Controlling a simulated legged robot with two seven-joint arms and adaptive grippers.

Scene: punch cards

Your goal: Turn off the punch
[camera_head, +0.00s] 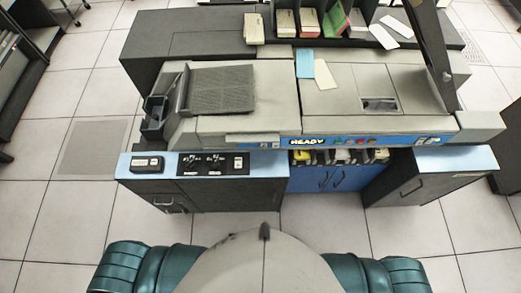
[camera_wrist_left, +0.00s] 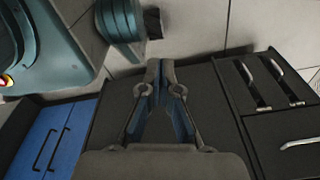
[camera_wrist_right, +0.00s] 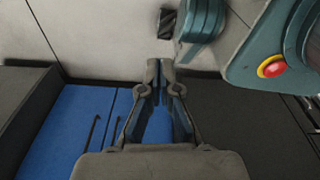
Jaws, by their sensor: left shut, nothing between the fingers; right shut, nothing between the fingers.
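The punch (camera_head: 300,110) is a wide grey and black machine in the middle of the head view. A black switch panel (camera_head: 213,164) lies on the left front ledge. My left gripper (camera_wrist_left: 160,66) is shut and empty in the left wrist view, in front of dark cabinet fronts. My right gripper (camera_wrist_right: 160,66) is shut and empty in the right wrist view, near blue doors. Neither gripper shows in the head view.
A small black device (camera_head: 147,164) sits left of the switch panel. Blue cabinet doors (camera_head: 332,178) are below the buttons. Card stacks (camera_head: 310,22) stand in a rack at the back. A raised dark panel (camera_head: 432,50) stands at the right. Tiled floor is clear in front.

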